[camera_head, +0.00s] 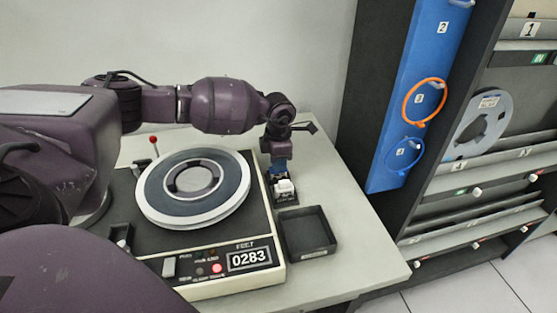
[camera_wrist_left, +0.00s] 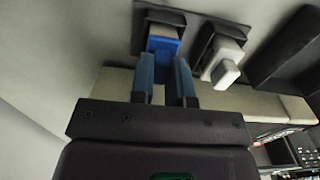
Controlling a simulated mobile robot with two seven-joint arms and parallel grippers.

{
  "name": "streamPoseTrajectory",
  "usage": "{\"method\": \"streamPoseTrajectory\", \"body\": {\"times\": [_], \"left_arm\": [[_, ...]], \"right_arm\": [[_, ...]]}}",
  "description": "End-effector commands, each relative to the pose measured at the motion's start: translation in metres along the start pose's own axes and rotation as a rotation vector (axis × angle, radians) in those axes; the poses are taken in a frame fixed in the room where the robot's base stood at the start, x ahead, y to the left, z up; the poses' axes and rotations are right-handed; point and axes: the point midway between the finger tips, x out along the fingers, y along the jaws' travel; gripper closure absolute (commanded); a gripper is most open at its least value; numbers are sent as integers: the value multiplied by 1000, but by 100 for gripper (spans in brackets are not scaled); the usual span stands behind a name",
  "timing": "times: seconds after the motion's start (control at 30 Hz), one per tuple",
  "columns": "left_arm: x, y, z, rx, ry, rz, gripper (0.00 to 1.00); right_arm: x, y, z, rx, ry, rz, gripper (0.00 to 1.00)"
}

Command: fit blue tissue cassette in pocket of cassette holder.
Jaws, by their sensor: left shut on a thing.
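My left gripper (camera_head: 279,168) points down over the black cassette holder (camera_head: 287,203) at the right of the machine. In the left wrist view its two fingers (camera_wrist_left: 164,82) are shut on the blue tissue cassette (camera_wrist_left: 162,45). The cassette is at the holder's far pocket (camera_wrist_left: 186,22), with the pocket's dark rim around its end. I cannot tell how deep it sits. A white cassette (camera_head: 285,187) stands in the neighbouring pocket, and it also shows in the left wrist view (camera_wrist_left: 223,62). My right gripper is not in view.
An empty black tray (camera_head: 324,249) lies in front of the holder. A tape machine (camera_head: 262,226) with a large reel (camera_head: 155,203) stands close on the left. The table's right edge (camera_head: 378,225) is near, with a dark rack (camera_head: 364,90) beyond it.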

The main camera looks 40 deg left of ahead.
Motion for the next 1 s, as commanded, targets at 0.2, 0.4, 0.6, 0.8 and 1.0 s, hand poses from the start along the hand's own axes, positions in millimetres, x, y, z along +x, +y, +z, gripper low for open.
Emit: {"method": "streamPoseTrajectory", "body": {"times": [0.2, 0.4, 0.6, 0.8, 1.0], "left_arm": [[3, 0, 0, 0, -1, 0, 75], [3, 0, 0, 0, -1, 0, 54], [3, 0, 0, 0, 0, 0, 64], [3, 0, 0, 0, 0, 0, 64], [-2, 0, 0, 0, -2, 1, 64]], "right_arm": [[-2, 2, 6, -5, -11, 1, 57], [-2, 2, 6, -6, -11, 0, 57], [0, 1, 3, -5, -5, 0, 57], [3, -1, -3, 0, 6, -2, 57], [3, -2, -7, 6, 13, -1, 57]]}}
